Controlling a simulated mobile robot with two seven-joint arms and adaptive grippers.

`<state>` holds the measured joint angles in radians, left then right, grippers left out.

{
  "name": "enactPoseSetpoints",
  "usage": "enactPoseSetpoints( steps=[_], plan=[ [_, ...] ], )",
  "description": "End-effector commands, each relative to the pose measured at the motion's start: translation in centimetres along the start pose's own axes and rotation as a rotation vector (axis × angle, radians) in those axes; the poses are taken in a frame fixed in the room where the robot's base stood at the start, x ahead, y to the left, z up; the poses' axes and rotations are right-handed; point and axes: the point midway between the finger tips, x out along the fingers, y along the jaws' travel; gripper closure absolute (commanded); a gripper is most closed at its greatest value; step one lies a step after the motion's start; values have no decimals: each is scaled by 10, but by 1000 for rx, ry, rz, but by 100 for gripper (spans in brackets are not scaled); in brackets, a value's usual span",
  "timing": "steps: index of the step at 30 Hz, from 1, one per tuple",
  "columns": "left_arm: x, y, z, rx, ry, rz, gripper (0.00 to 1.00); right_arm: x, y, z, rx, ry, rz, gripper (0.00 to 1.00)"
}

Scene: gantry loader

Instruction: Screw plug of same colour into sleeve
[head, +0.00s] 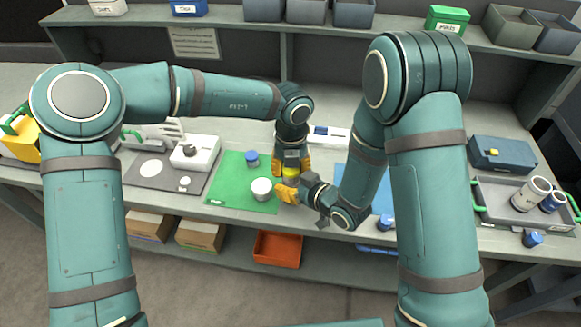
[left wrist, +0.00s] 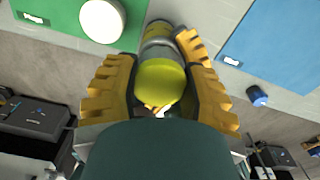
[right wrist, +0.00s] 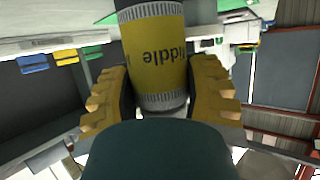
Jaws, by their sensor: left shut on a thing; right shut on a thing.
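A yellow plug (left wrist: 162,82) sits between the fingers of my left gripper (head: 291,165), which points down over the green mat's right edge. My left gripper (left wrist: 160,92) is shut on it. A yellow sleeve (right wrist: 158,50) with grey knurled ends and a dark label reading "iddle" is between the fingers of my right gripper (right wrist: 160,100), which comes in from the side. The right gripper (head: 290,190) is shut on the sleeve. The plug appears in line with the sleeve, directly above it. Whether their threads are engaged is hidden by the fingers.
Another blue plug (head: 385,222) is near the blue mat (head: 345,190). A grey tray (head: 490,190) at right holds white and blue cylinders. An orange bin (head: 278,249) sits below.

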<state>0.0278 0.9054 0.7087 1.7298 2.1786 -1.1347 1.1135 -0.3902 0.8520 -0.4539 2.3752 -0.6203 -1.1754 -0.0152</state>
Motion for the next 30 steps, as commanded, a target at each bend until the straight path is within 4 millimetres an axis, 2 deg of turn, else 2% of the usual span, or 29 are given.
enactPoseSetpoints(
  steps=[5, 14, 15, 16, 26, 30],
  plan=[
    [0, 0, 1, 118, -2, -2, 99, 0, -1, -1, -1, 2, -3, 100],
    [0, 0, 1, 126, -3, -2, 99, 0, -1, -1, -1, 3, -3, 100],
    [0, 0, 1, 126, -3, -2, 39, 0, -1, -1, -1, 2, -3, 100],
    [0, 0, 1, 126, -3, -1, 29, 0, -1, -1, -1, 3, -3, 100],
    [-1, 0, 0, 125, -2, -1, 28, 0, 0, -1, 0, 3, -1, 100],
    [-10, -1, 1, 124, -3, -2, 28, 0, 0, -1, 0, 3, -1, 100]
  ],
)
